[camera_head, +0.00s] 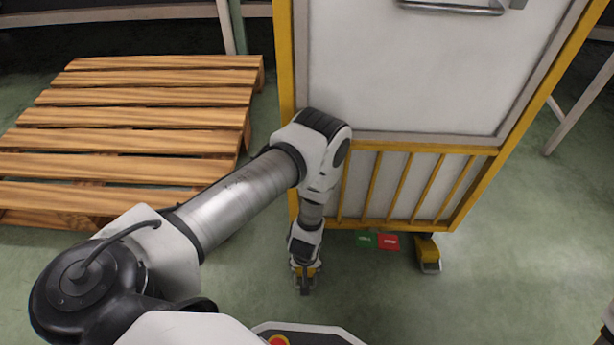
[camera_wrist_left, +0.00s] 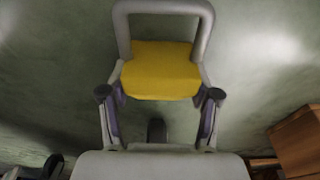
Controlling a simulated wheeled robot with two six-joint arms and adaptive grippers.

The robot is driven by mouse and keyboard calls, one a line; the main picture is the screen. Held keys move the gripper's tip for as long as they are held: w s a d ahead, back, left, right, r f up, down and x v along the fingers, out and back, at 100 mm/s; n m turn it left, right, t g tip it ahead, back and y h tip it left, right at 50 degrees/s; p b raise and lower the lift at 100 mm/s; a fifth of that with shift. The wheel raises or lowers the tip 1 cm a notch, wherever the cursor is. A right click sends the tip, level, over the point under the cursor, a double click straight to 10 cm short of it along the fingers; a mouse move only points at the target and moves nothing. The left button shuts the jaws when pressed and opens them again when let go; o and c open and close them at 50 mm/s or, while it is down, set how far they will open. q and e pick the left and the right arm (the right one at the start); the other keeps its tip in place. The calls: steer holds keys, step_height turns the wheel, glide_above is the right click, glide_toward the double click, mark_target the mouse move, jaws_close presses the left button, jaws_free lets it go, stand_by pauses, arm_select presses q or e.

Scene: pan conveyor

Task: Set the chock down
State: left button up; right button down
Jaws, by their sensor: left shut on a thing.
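The chock is a yellow block (camera_wrist_left: 160,72) with a grey arched handle (camera_wrist_left: 162,8). It sits between the fingers of my left gripper (camera_wrist_left: 160,95) in the left wrist view, and the gripper is shut on it. In the head view my left gripper (camera_head: 305,277) points down close to the green floor, left of the cart's lower front edge. Only small yellow parts of the chock show there, mostly hidden by the gripper. I cannot tell whether the chock touches the floor. My right gripper is not in view.
A tall cart with a yellow frame (camera_head: 475,153) and white panels stands ahead. Another yellow block (camera_head: 428,254) is at its right front foot. Green (camera_head: 366,240) and red (camera_head: 389,241) patches lie under its front edge. A wooden pallet (camera_head: 130,140) lies left.

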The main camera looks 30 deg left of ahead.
arm_select(q)
steer(key=shift+r, duration=0.2)
steer(key=shift+f, duration=0.15)
steer(key=o, duration=1.5)
steer(key=shift+o, duration=0.2)
steer(key=r+p, duration=0.2)
steer(key=r, duration=0.1)
steer(key=s+r+p, duration=0.1)
steer(key=r+p, duration=0.1)
steer(key=r, duration=0.2)
steer(key=d+r+p, duration=0.1)
steer(key=r+p, duration=0.1)
steer(key=r, duration=0.2)
steer(key=shift+s+r, duration=0.25)
steer(key=shift+r, duration=0.3)
